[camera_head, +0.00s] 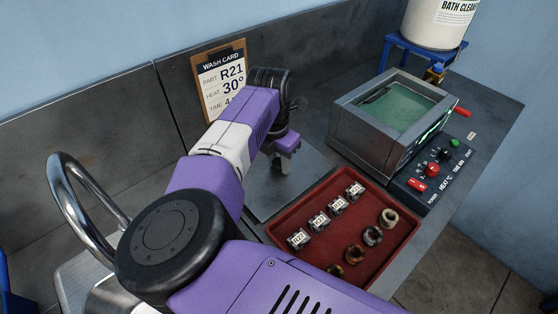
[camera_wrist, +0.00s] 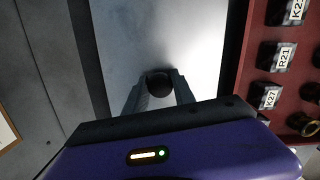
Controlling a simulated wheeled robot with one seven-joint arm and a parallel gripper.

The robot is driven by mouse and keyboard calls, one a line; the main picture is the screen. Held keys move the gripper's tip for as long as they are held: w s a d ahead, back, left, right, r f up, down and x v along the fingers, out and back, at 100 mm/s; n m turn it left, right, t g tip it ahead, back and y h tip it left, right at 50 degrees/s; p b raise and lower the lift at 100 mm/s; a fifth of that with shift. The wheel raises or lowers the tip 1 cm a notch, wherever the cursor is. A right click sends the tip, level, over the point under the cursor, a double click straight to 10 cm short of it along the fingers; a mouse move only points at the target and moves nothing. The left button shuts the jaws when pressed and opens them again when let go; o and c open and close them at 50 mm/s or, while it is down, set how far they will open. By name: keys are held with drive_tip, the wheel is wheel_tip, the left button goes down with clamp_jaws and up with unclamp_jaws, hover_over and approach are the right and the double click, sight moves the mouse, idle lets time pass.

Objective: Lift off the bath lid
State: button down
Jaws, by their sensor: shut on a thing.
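The bath (camera_head: 378,125) is a grey metal box at the right of the head view. Its top is open and green liquid shows inside. The bath lid (camera_head: 308,178) is a flat grey metal plate left of the bath, behind the tray. It also fills the middle of the wrist view (camera_wrist: 155,35). My gripper (camera_wrist: 159,88) points down over the lid, shut on its round black knob (camera_wrist: 159,79). In the head view my arm hides part of the lid. I cannot tell whether the lid rests on the bench or hangs just above it.
A red tray (camera_head: 378,246) with labelled blocks and metal rings lies in front of the lid. A control panel (camera_head: 432,172) sits beside the bath. A wash card (camera_head: 221,82) leans at the back wall. A bath cleaner container (camera_head: 437,22) stands on a blue stand. A curved metal tap is at left.

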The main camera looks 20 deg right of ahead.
drive_tip(key=shift+f, duration=0.1)
drive_tip(key=shift+c, duration=2.4)
unclamp_jaws()
drive_tip(key=shift+r+p, duration=1.95)
drive_tip(key=shift+r, duration=1.6)
drive_tip(key=shift+f, duration=0.1)
